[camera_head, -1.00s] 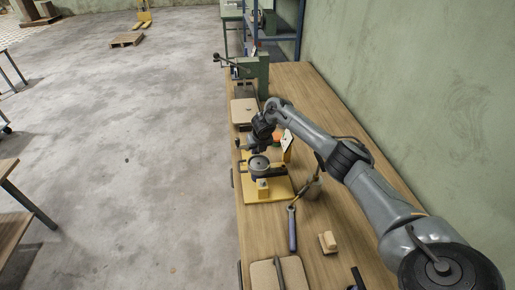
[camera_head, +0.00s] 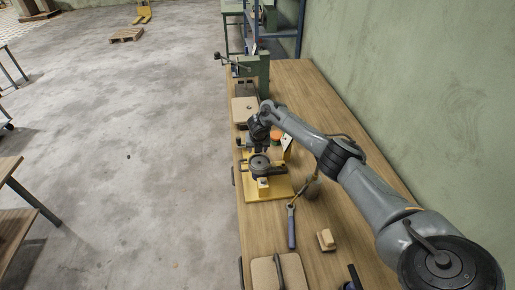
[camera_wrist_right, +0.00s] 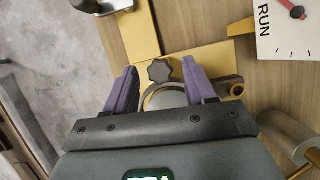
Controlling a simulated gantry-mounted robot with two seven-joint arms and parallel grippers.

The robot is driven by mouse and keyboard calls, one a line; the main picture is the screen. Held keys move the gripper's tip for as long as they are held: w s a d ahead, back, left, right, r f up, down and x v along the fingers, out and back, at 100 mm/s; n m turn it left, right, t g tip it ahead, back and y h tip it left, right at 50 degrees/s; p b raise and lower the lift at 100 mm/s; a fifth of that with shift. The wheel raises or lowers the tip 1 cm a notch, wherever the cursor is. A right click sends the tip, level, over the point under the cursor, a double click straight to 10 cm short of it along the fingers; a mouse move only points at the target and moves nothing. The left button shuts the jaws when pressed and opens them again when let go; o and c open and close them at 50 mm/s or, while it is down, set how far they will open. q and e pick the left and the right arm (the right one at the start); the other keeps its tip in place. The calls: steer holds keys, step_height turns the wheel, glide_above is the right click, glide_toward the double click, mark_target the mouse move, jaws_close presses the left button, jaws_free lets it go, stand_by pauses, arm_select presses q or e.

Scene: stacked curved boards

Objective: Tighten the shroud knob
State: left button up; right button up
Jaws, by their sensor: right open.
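The shroud knob (camera_wrist_right: 160,71) is a black lobed knob in the right wrist view, in front of a round grey part on a yellow base (camera_wrist_right: 205,55). My right gripper (camera_wrist_right: 159,66) is open, with one purple finger on each side of the knob; I cannot tell whether they touch it. In the head view, my right gripper (camera_head: 259,146) is over the far side of the yellow fixture (camera_head: 280,188), which carries a dark round part (camera_head: 260,163). The knob is hidden there by my gripper. My left gripper is not in view.
A white dial marked RUN (camera_wrist_right: 285,30) stands close by on the right in the wrist view. A blue-handled tool (camera_head: 291,228), a wooden block (camera_head: 326,240) and a tan board (camera_head: 265,272) lie nearer on the bench. A green press (camera_head: 262,75) stands beyond.

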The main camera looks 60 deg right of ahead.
steer(key=shift+r, duration=0.1)
steer(key=p+v, duration=0.2)
steer(key=v, duration=0.8)
steer(key=shift+r, duration=0.3)
